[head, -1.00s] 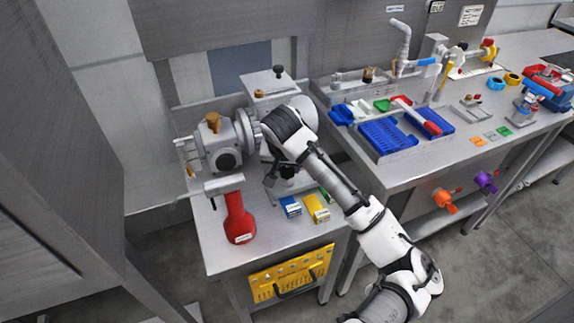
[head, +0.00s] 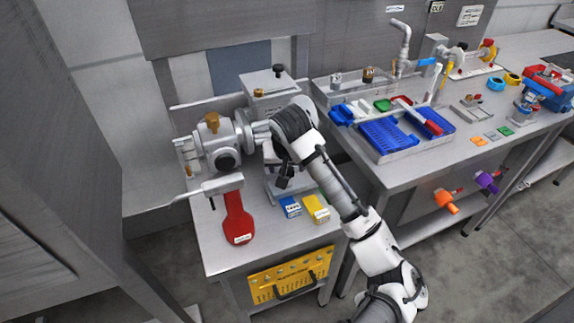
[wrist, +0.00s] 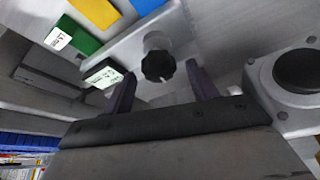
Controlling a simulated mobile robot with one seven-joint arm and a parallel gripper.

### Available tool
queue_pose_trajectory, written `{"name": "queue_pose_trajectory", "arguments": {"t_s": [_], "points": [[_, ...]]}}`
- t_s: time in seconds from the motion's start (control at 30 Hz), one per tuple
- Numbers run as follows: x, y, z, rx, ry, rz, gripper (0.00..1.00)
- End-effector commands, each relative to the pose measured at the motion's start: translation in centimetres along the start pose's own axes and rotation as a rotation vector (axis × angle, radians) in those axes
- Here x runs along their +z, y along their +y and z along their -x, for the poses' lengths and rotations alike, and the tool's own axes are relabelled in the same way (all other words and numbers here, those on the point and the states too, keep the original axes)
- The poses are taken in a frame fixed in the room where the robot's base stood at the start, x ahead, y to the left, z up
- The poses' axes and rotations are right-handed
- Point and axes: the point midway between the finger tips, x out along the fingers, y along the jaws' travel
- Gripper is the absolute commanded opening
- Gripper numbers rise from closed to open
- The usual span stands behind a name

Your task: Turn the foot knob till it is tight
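The black lobed foot knob (wrist: 158,64) shows in the wrist view, standing on a pale grey foot plate (wrist: 130,50). My gripper (wrist: 163,85) is open, with one dark finger on each side of the knob's near side. The knob lies between or just beyond the fingertips; I cannot tell whether either finger touches it. In the head view my gripper (head: 284,181) hangs low beside the grey machine (head: 222,150), over the steel table, and the foot knob cannot be made out there.
A red-handled tool (head: 238,220) is at the left. A round dark-centred fitting (wrist: 300,70) sits at the right of the wrist view. A bench with blue trays (head: 388,136) adjoins on the right.

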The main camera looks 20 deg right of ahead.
Motion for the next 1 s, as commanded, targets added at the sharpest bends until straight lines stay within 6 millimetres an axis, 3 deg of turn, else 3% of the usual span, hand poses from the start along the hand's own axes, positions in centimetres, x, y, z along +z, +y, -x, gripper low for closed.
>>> {"name": "queue_pose_trajectory", "arguments": {"t_s": [0.2, 0.33, 0.7, 1.0], "points": [[0.0, 0.0, 0.2, 0.000, 0.001, 0.000, 0.58], [-0.1, -0.1, 1.4, -0.001, 0.003, 0.000, 0.58], [-0.1, 0.1, 9.7, 0.006, 0.005, 0.001, 0.58], [0.0, 0.0, 13.3, 0.001, 0.001, 0.000, 0.58]]}}
